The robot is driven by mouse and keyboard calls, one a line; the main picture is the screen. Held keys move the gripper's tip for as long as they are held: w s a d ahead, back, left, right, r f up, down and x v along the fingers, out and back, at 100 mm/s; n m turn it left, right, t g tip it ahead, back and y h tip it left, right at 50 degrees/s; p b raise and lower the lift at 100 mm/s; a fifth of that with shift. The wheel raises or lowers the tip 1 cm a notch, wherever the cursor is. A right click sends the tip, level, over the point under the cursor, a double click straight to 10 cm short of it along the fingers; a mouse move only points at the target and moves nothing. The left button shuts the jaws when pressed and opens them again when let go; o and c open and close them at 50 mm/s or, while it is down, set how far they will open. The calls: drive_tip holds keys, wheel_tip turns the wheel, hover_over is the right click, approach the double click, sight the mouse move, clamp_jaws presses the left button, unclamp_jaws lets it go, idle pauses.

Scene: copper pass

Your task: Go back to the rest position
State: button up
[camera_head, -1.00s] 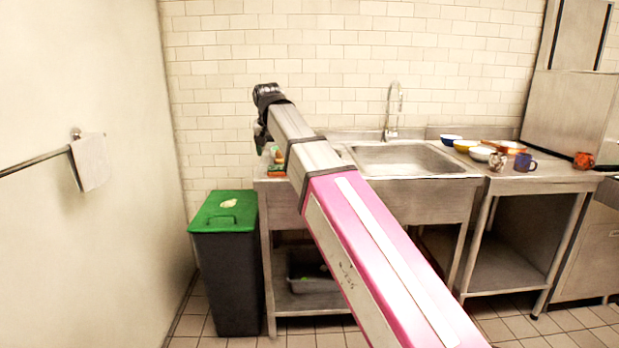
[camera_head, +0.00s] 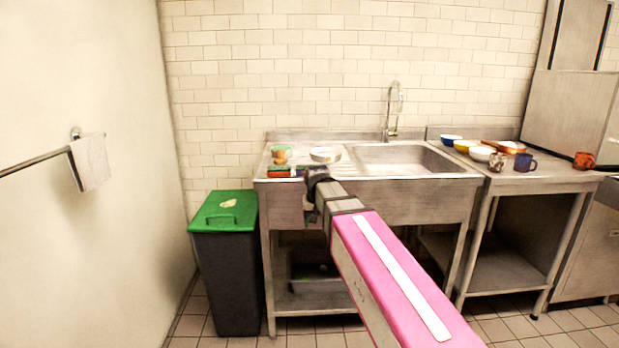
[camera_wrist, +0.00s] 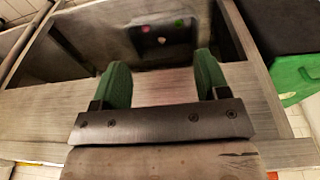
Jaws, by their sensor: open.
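My gripper shows in the wrist view (camera_wrist: 163,85) with its two green fingers apart and nothing between them. In the head view my arm reaches forward and its end hangs in front of the sink unit (camera_head: 400,195), near the front edge of the drainboard. The fingers are hidden behind the arm there. In the wrist view the fingers are over the steel frame of the unit, with a dark bin (camera_wrist: 160,45) on its lower shelf behind them.
A white bowl (camera_head: 325,154), a small orange-and-green item (camera_head: 281,154) and sponges (camera_head: 280,171) are on the drainboard. A green-lidded bin (camera_head: 224,212) stands left. Bowls and mugs, including a blue mug (camera_head: 525,162), are on the right counter. A towel (camera_head: 90,162) hangs on the left wall.

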drive_tip(key=s+d+f+g, duration=0.1)
drive_tip(key=s+d+f, duration=0.6)
drive_tip(key=f, duration=0.5)
drive_tip(key=s+d+f, duration=0.7)
drive_tip(key=d+f, duration=0.2)
drive_tip(key=f, duration=0.2)
drive_tip(key=shift+s+d+f+m+g, duration=0.15)
drive_tip(key=shift+s+f+m+g, duration=0.15)
drive_tip(key=shift+f+g, duration=0.1)
drive_tip(key=shift+o, duration=0.4)
